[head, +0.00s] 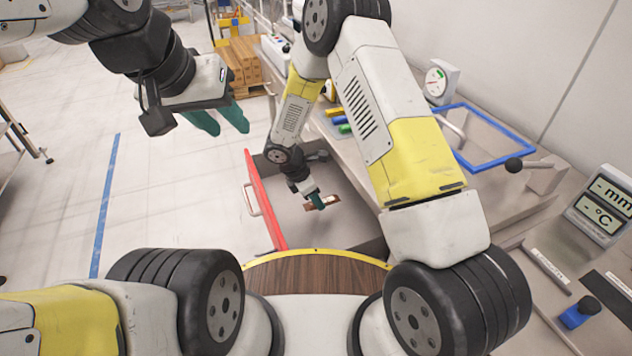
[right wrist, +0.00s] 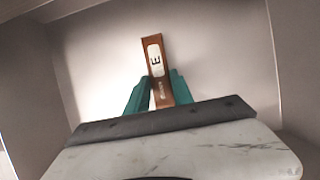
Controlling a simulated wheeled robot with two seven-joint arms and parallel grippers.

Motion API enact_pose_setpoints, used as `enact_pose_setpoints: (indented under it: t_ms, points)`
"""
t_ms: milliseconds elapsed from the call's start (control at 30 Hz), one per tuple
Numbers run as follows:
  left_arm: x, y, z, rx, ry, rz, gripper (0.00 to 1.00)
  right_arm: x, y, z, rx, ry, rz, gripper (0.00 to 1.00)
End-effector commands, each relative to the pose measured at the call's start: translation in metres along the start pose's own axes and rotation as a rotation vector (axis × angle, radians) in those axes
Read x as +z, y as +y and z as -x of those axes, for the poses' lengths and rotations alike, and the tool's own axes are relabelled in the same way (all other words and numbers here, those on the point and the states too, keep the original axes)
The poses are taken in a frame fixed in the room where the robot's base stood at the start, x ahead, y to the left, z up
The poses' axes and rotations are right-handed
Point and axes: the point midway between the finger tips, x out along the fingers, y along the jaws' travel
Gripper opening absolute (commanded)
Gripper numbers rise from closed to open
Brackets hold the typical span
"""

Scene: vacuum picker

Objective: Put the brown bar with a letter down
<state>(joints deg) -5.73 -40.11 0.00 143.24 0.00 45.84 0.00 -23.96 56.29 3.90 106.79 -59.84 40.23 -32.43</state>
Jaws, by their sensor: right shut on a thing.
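The brown bar (right wrist: 155,68) carries a white label with a dark letter that looks like an E. It lies between the two green fingers of my right gripper (right wrist: 155,92), which is shut on it. In the head view the bar (head: 330,202) shows small beside the right gripper (head: 318,201), inside an open drawer with a red front (head: 264,198). The drawer's pale floor (head: 350,225) is around and below them; I cannot tell whether the bar touches it. My left gripper (head: 218,122) is empty in the air at upper left, its green fingers a little apart.
A bench right of the drawer holds coloured blocks (head: 340,120), a blue frame (head: 500,166), a dial gauge (head: 440,82) and a display (head: 602,205). The drawer walls (right wrist: 27,100) stand close around the right gripper.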

Motion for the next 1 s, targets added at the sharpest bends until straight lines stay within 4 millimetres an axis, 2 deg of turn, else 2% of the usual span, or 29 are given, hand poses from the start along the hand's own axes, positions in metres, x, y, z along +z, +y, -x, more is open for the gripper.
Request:
enact_pose_setpoints:
  t_ms: [67, 300, 667, 700, 767, 1000]
  points:
    - [0.0, 0.0, 0.0, 0.0, 0.0, 0.0, 0.36, 0.003, 0.007, -0.002, 0.0, 0.001, -0.003, 0.0]
    - [0.0, 0.0, 0.0, 0.0, 0.0, 0.0, 0.36, -0.011, 0.006, -0.033, -0.002, 0.001, 0.0, 0.0]
    - [0.0, 0.0, 0.0, 0.0, 0.0, 0.0, 0.36, -0.013, 0.006, -0.037, 0.0, 0.0, 0.0, 0.0]
    - [0.0, 0.0, 0.0, 0.0, 0.0, 0.0, 0.36, -0.013, 0.007, -0.036, 0.0, 0.0, -0.001, 0.36]
    - [0.0, 0.0, 0.0, 0.0, 0.0, 0.0, 0.36, -0.013, 0.006, -0.036, 0.0, 0.001, -0.001, 0.48]
    - [0.0, 0.0, 0.0, 0.0, 0.0, 0.0, 0.36, -0.013, 0.006, -0.036, 0.0, 0.001, -0.001, 0.5]
